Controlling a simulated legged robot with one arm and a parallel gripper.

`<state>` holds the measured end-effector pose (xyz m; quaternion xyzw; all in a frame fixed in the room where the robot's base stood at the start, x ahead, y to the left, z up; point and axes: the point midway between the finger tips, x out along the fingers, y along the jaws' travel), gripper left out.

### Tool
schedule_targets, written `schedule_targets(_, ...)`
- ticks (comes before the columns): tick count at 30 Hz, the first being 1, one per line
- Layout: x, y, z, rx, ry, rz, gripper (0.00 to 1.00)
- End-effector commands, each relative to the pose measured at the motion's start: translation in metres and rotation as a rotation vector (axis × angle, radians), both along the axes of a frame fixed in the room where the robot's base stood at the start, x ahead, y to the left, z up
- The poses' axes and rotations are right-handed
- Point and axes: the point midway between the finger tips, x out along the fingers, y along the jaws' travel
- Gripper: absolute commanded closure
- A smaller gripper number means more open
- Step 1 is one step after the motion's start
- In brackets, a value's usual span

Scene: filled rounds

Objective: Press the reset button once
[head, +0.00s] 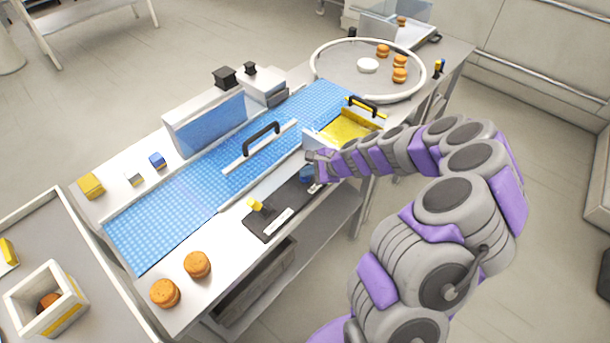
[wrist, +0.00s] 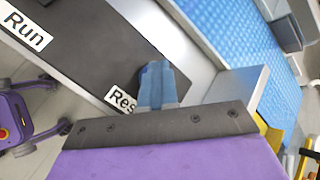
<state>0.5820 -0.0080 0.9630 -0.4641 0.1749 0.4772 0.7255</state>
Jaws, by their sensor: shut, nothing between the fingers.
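The dark control panel (head: 290,205) lies along the front edge of the table. In the wrist view, my gripper (wrist: 165,80) is shut and empty, over the panel beside a white label (wrist: 121,101) reading "Res"; the rest of the label is hidden. I cannot tell whether the fingers touch the button.
A yellow lever (head: 255,204) stands at the panel's other end, near a "Run" label (wrist: 27,30). A blue conveyor belt (head: 190,190) with a black-handled bar runs behind the panel. A yellow tray (head: 348,128) is to the right. Two brown rounds (head: 197,264) sit at the near corner.

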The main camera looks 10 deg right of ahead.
Motion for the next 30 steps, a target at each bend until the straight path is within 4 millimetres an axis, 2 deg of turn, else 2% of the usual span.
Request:
schedule_targets(8, 0.000, 0.000, 0.001, 0.000, 0.001, 0.001, 1.00)
schedule_targets(20, 0.000, 0.001, 0.019, 0.000, -0.001, 0.001, 1.00)
schedule_targets(30, 0.000, 0.001, 0.019, 0.000, 0.000, 0.000, 1.00)
